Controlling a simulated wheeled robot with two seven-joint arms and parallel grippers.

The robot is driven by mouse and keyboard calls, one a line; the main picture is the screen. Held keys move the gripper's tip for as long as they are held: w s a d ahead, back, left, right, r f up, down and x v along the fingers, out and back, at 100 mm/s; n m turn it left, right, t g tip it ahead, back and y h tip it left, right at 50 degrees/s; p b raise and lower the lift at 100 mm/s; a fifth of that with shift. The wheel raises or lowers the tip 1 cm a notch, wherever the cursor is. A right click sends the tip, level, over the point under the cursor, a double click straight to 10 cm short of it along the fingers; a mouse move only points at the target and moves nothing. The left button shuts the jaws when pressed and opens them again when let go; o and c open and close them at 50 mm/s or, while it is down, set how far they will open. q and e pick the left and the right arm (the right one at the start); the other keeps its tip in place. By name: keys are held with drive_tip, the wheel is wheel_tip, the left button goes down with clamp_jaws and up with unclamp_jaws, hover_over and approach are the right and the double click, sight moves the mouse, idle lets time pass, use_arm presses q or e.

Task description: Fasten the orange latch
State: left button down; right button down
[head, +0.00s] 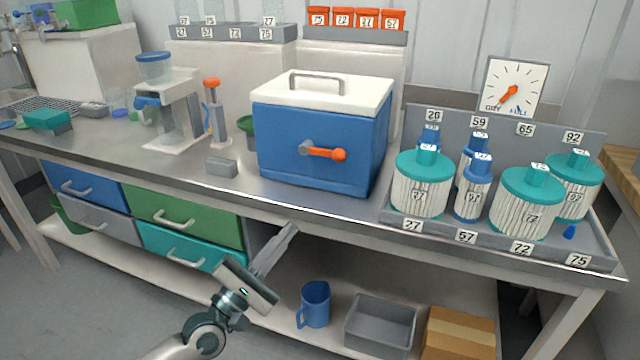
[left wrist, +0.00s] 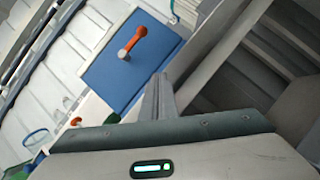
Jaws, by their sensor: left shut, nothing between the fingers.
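The orange latch (head: 325,152) is on the front face of a blue box (head: 280,125) with a white lid (head: 345,90). Its lever lies about level, pointing right from a grey pivot. The latch also shows in the left wrist view (left wrist: 133,42), on the blue face. My left gripper (head: 290,232) is below and in front of the box, in front of the counter's edge, apart from the latch. Its fingers are shut with nothing between them. In the left wrist view the closed fingers (left wrist: 158,88) point towards the box. My right gripper is in neither view.
Numbered vessels with teal and blue caps (head: 420,185) stand in a grey rack right of the box. A grey block (head: 221,167) and a white dispenser (head: 172,110) are to its left. A blue mug (head: 314,305) and grey bin (head: 380,325) sit on the lower shelf.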

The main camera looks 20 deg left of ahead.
sight(322, 152)
use_arm(q)
drive_tip(key=r, duration=0.1)
drive_tip(key=r+n, duration=0.1)
drive_tip(key=r, duration=0.1)
drive_tip(key=shift+s+a+n+t+h, duration=0.15)
drive_tip(key=shift+s+n+t+h, duration=0.1)
drive_tip(key=shift+n+t+h, duration=0.05)
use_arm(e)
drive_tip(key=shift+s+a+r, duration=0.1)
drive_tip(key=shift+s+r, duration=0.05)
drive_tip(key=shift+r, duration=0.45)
